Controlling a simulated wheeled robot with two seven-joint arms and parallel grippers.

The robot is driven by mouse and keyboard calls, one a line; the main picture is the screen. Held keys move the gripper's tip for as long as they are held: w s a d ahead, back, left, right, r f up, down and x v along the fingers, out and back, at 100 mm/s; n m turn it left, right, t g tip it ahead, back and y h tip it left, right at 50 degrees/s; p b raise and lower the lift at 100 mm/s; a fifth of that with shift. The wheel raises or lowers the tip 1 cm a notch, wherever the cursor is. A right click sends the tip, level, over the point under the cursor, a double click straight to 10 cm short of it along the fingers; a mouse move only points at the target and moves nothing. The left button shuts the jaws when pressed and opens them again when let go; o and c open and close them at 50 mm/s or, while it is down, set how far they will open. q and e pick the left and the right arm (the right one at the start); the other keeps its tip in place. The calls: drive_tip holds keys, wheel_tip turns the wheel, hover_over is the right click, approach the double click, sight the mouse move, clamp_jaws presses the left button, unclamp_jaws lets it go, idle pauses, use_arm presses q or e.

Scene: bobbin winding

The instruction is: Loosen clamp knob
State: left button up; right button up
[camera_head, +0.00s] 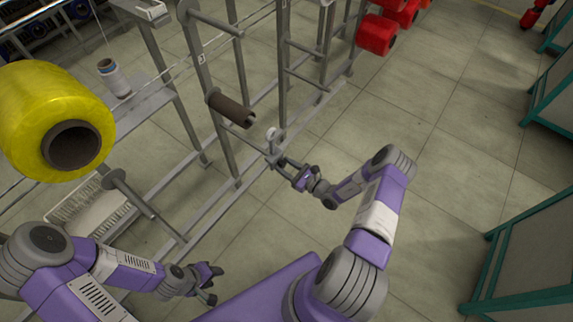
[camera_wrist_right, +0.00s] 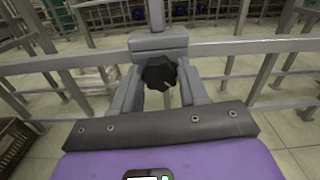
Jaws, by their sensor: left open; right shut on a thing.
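The black clamp knob (camera_wrist_right: 160,72) is lobed and sits on the front of a grey clamp block (camera_wrist_right: 158,41) in the right wrist view. My right gripper (camera_head: 281,164) reaches the frame at the clamp in the head view; the knob itself is too small to make out there. In the wrist view its two grey fingers stand on either side of the knob, shut on it. The knob's lower part and stem are partly hidden. My left gripper (camera_head: 213,284) is open and empty, low at the front left, away from the clamp.
A grey metal rack (camera_head: 283,75) carries a brown tube (camera_head: 231,109). A large yellow bobbin (camera_head: 55,120) is at the left, with a white cone (camera_head: 112,76) behind it. Red bobbins (camera_head: 377,34) hang at the back. The floor to the right is open, up to teal-framed tables (camera_head: 500,240).

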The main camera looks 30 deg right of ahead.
drive_tip(key=n+p, duration=0.1)
drive_tip(key=n, duration=0.2)
drive_tip(key=shift+n, duration=0.4)
drive_tip(key=n+p, duration=0.2)
drive_tip(key=n, duration=0.1)
drive_tip(key=shift+n, duration=0.3)
drive_tip(key=n+p, duration=0.3)
drive_tip(key=n, duration=0.3)
drive_tip(key=n+p, duration=0.4)
drive_tip(key=n, duration=0.3)
drive_tip(key=shift+n, duration=0.3)
drive_tip(key=n+p, duration=0.2)
drive_tip(key=n, duration=0.1)
drive_tip(key=shift+f+n+p, duration=0.1)
drive_tip(key=shift+n+p, duration=0.4)
drive_tip(key=shift+n, duration=1.2)
drive_tip(key=o, duration=1.1)
drive_tip(key=shift+c, duration=0.2)
